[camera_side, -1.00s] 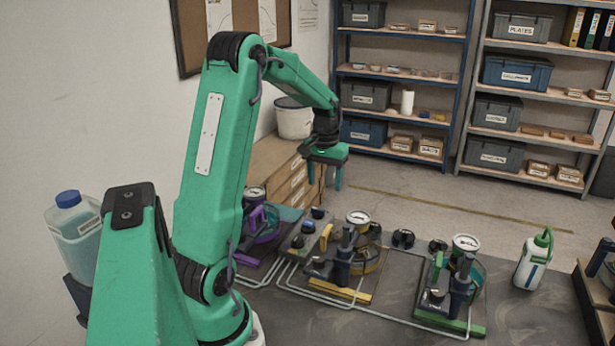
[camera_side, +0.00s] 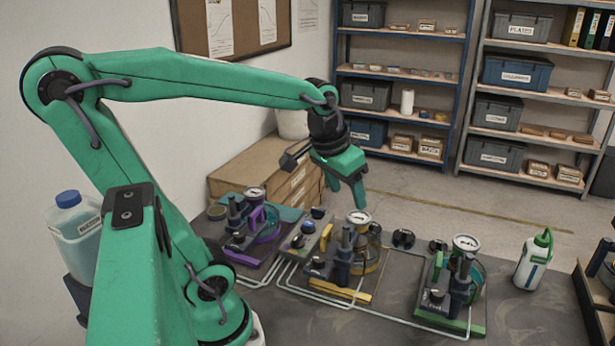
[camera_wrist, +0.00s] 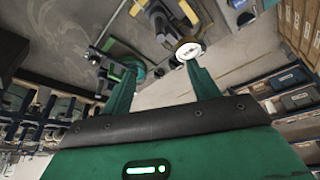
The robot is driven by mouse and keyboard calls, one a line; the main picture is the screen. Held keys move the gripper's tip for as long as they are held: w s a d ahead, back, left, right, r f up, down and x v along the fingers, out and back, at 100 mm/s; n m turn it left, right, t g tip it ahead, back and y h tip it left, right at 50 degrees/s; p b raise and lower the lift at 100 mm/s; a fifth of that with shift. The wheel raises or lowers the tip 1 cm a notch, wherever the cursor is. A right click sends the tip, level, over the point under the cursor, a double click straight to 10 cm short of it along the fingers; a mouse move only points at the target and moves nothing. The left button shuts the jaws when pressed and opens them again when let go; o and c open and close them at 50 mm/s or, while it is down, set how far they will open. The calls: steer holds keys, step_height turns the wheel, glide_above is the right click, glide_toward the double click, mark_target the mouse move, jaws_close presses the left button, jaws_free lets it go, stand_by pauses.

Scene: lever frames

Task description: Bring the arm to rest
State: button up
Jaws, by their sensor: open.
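My gripper (camera_side: 347,192) hangs above the bench, over the far side of the yellow station. Its fingers are apart with nothing between them, which the wrist view (camera_wrist: 160,72) also shows. Three lever stations stand on the bench: one with a purple lever (camera_side: 257,222), one with a yellow lever (camera_side: 326,237) and one with a green lever (camera_side: 437,266). Each has a round gauge at its back. The gripper looks clear of the stations, though its exact height is hard to tell. My upper arm leans back to the left and my forearm reaches right.
A white bottle with a green cap (camera_side: 534,258) stands at the bench's right. A blue-capped jug (camera_side: 75,235) is at the left. A wooden cabinet (camera_side: 250,178) stands behind the bench by the wall. Shelves (camera_side: 400,85) fill the back. The air above the stations is open.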

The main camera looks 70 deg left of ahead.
steer(key=s+d+m+t, duration=0.1)
steer(key=s+d+m, duration=0.1)
steer(key=s+d, duration=0.4)
steer(key=shift+f+m+t+h, duration=0.15)
steer(key=shift+m+t+h, duration=0.15)
steer(key=shift+h, duration=0.1)
steer(key=shift+d, duration=0.1)
stand_by(0.6)
